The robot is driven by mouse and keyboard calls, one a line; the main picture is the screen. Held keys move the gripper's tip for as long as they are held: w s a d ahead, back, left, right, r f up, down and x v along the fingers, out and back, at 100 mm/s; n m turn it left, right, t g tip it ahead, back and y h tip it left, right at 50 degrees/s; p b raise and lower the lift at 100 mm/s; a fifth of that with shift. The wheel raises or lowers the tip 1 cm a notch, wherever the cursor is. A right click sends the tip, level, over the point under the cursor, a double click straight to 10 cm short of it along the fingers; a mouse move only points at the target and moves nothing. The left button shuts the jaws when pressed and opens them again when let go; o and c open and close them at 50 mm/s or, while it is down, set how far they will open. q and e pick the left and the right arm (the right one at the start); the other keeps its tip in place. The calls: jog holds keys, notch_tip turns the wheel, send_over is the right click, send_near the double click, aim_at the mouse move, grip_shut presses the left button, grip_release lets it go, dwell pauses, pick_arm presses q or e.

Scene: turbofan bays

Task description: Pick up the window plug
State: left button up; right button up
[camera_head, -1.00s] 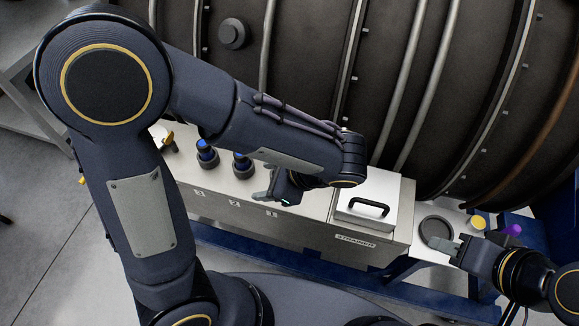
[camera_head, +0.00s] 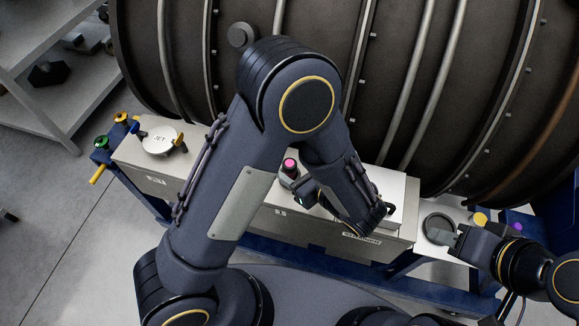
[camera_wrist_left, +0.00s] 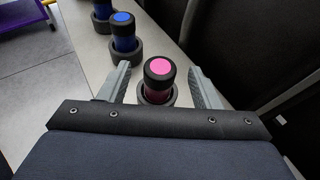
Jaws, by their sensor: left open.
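A dark plug with a pink top (camera_head: 290,165) stands upright in a round collar on the grey bench; no label tells whether it is the window plug. In the left wrist view the pink-topped plug (camera_wrist_left: 158,88) stands between the two fingers of my left gripper (camera_wrist_left: 160,84), with a gap on each side. My left gripper (camera_head: 306,191) is open and empty, close beside the plug in the head view. Blue-topped plugs (camera_wrist_left: 123,35) stand beyond it in the wrist view. My right gripper (camera_head: 456,243) is at the right by a dark ring; its jaw opening is unclear.
A lidded box with a handle, partly hidden by my left arm, joins the grey bench (camera_head: 265,222). A round white JET piece (camera_head: 160,140) is at its left end. A dark ring (camera_head: 438,226) and yellow cap (camera_head: 480,219) lie right. The large dark engine casing (camera_head: 400,60) rises behind.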

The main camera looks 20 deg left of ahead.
pick_arm(q)
jog(key=shift+w+a+f, duration=0.1)
jog(key=shift+w+a, duration=0.1)
jog(key=c, duration=1.1)
